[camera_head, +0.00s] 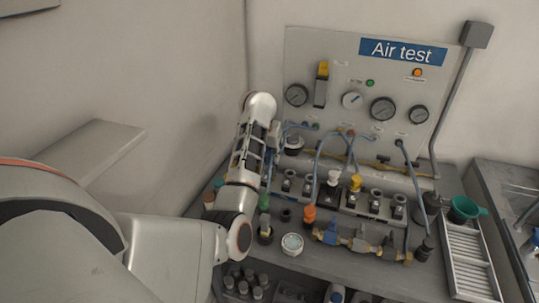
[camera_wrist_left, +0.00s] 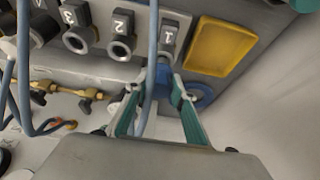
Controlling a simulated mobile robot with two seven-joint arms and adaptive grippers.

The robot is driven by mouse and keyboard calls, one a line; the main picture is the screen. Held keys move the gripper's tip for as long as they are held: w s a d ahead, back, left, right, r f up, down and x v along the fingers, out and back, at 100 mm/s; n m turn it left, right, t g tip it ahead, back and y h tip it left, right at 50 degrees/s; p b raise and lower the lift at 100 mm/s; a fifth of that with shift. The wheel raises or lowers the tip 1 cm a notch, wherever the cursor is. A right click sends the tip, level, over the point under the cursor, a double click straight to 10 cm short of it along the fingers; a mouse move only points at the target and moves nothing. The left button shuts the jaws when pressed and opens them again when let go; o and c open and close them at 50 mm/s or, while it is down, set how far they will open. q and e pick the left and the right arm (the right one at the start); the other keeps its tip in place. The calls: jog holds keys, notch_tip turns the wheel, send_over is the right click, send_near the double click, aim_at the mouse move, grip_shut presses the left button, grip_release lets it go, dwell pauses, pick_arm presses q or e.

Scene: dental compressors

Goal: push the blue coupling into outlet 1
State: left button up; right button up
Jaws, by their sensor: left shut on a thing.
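The blue coupling (camera_wrist_left: 163,74) shows between my left gripper's fingertips (camera_wrist_left: 158,90) in the left wrist view. The teal-padded fingers are shut on it, and they partly hide it. Outlet 1 (camera_wrist_left: 169,36), a grey block marked 1, is directly beyond the coupling and in line with it. The coupling's far end meets or nearly meets the outlet; I cannot tell whether it is inside. In the head view my left gripper (camera_head: 273,134) is at the left end of the test bench, and the arm hides the coupling. My right gripper is not in view.
Outlets 2 (camera_wrist_left: 121,36) and 3 (camera_wrist_left: 76,28) are beside outlet 1. A blue-grey hose (camera_wrist_left: 152,50) runs close to the left finger. A yellow plate (camera_wrist_left: 220,46) lies to the right. Gauges fill the Air test panel (camera_head: 355,75); a white jar (camera_head: 292,244) stands in front.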

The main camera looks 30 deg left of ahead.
pick_arm(q)
jog(key=shift+f, duration=1.1)
jog(key=o, duration=1.2)
